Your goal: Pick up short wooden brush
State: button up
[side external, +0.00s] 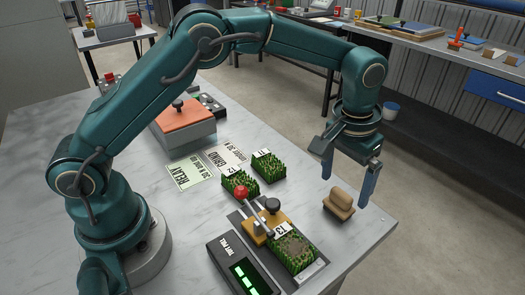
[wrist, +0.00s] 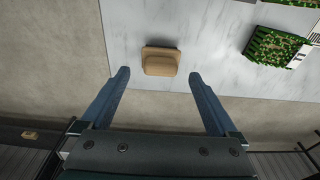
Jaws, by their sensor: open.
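The short wooden brush (side external: 340,204) is a tan block with a rounded top grip, lying near the right edge of the marble-look table. My gripper (side external: 346,172) is open and empty, its two blue fingers pointing down above and behind the brush. In the wrist view the brush (wrist: 160,61) sits just beyond the fingertips, between their lines and a little right of the left finger. My gripper also shows in the wrist view (wrist: 157,76), fingers wide apart and not touching the brush.
More turf blocks (side external: 268,166) and label cards (side external: 190,172) lie on the table, with an orange-topped box (side external: 184,121) behind. The table edge is close to the brush.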

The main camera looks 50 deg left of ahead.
aim_at(343, 193)
jog(key=shift+w+f, duration=0.2)
jog(key=shift+f, duration=1.65)
jog(key=c, duration=1.3)
jog(key=shift+r, duration=0.1)
jog(key=shift+r, duration=0.45)
notch_tip(343, 193, up, 3)
jog(key=shift+r, duration=0.1)
jog(key=a+r, duration=0.2)
jog(key=a, duration=0.2)
jog(key=s+a+r, duration=0.1)
jog(key=a+r, duration=0.1)
jog(key=a, duration=0.1)
jog(key=a+r, duration=0.2)
jog(key=a, duration=0.2)
jog(key=shift+s+a+r, duration=0.3)
jog(key=shift+a+r, duration=0.05)
jog(key=shift+r, duration=0.05)
